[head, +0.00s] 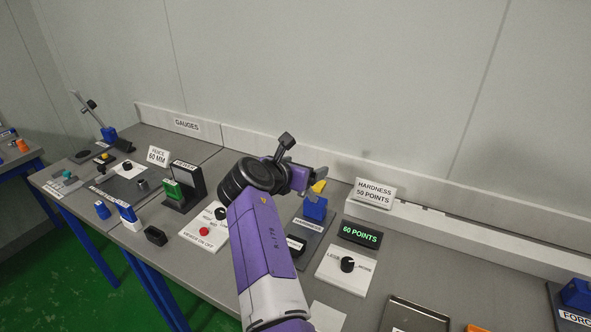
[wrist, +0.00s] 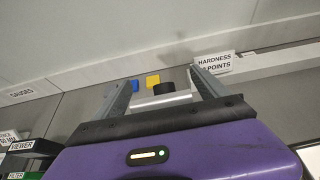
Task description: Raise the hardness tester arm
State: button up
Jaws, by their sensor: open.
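The hardness tester shows in the head view as a blue block (head: 315,208) with a yellow part (head: 319,186) above it, on a dark plate labelled HARDNESS. My gripper (head: 312,176) is over it and hides part of it. In the wrist view, a silver bar with a black knob (wrist: 164,88), which looks like the tester arm, lies between the two fingers of my gripper (wrist: 163,76). The fingers are apart and not closed on it. The blue block (wrist: 135,85) and yellow part (wrist: 152,79) are just beyond. The arm's angle is hard to tell.
A sign (head: 374,192) reading HARDNESS 50 POINTS stands behind. A display (head: 360,235) reads 60 POINTS, above a LESS/MORE dial (head: 347,265). Left of my arm are a red button (head: 204,231) and the green viewer (head: 184,190). A metal tray (head: 415,316) lies at the front right.

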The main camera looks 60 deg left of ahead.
jog(key=v, duration=0.6)
jog(key=shift+s+d, duration=0.2)
jog(key=shift+c, duration=0.4)
